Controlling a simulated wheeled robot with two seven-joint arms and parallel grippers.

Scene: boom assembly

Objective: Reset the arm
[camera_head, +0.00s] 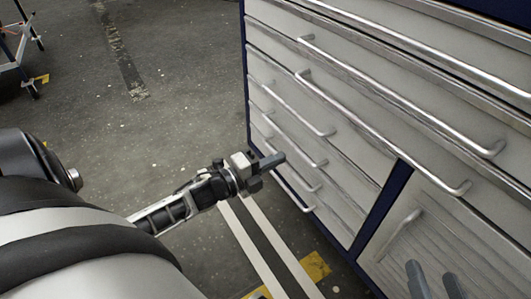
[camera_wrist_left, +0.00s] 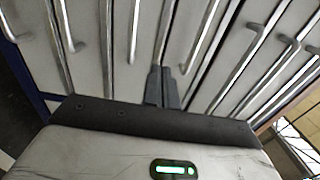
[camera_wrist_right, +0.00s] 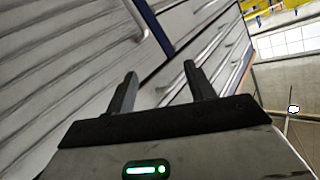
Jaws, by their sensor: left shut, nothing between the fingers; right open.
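My left gripper (camera_head: 272,162) reaches in from the left in the head view, in front of the left part of a grey drawer cabinet (camera_head: 330,170). Its fingers are shut and empty. In the left wrist view the closed fingers (camera_wrist_left: 161,85) point at the drawer fronts. My right gripper (camera_head: 432,280) shows only as two dark fingertips at the bottom right of the head view, in front of the cabinet's lower door. In the right wrist view its fingers (camera_wrist_right: 160,92) stand apart with nothing between them.
The cabinet has several long metal handles (camera_head: 400,125) that stick out from its drawers. A blue frame post (camera_head: 380,205) divides its front. Grey floor (camera_head: 170,90) is open to the left. A cart (camera_head: 18,50) stands at the far top left. Yellow and white markings (camera_head: 315,266) lie on the floor.

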